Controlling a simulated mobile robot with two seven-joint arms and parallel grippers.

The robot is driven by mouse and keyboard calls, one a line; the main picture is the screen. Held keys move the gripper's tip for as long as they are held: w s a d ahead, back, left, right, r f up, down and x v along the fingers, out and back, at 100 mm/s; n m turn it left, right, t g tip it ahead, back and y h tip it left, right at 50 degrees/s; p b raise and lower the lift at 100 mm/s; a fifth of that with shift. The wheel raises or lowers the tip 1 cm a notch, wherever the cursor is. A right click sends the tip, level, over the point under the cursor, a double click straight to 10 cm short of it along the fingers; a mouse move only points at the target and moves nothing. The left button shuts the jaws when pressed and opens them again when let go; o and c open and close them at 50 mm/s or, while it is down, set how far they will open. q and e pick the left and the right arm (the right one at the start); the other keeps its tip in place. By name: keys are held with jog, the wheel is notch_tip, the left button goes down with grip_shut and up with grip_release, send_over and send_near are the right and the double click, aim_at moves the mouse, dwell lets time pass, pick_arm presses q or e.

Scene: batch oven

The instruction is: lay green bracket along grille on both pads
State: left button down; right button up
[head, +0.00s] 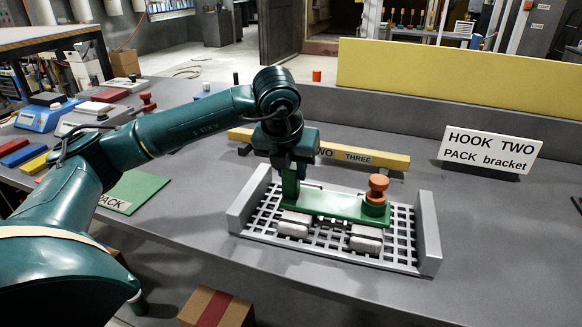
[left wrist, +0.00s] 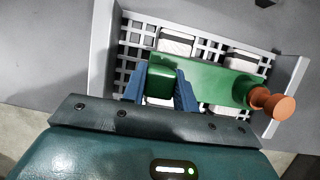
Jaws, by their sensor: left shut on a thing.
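The green bracket (head: 325,204) is a long bar with an upright block at its left end and an orange knob (head: 377,187) on its right end. It lies lengthwise along the grey grille (head: 262,216), above several pale pads (head: 366,240) that show on both sides of it. I cannot tell whether it touches them. My left gripper (head: 290,172) points down, shut on the bracket's upright end. In the left wrist view, the blue fingers (left wrist: 172,88) flank the green block (left wrist: 161,78). My right gripper is out of view.
The grille tray has raised end walls (head: 429,232). A green PACK mat (head: 135,191) lies left.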

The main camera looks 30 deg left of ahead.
pick_arm(q)
jog(key=shift+f, duration=0.15)
jog(key=c, duration=1)
grip_release()
jog(key=v, duration=1.3)
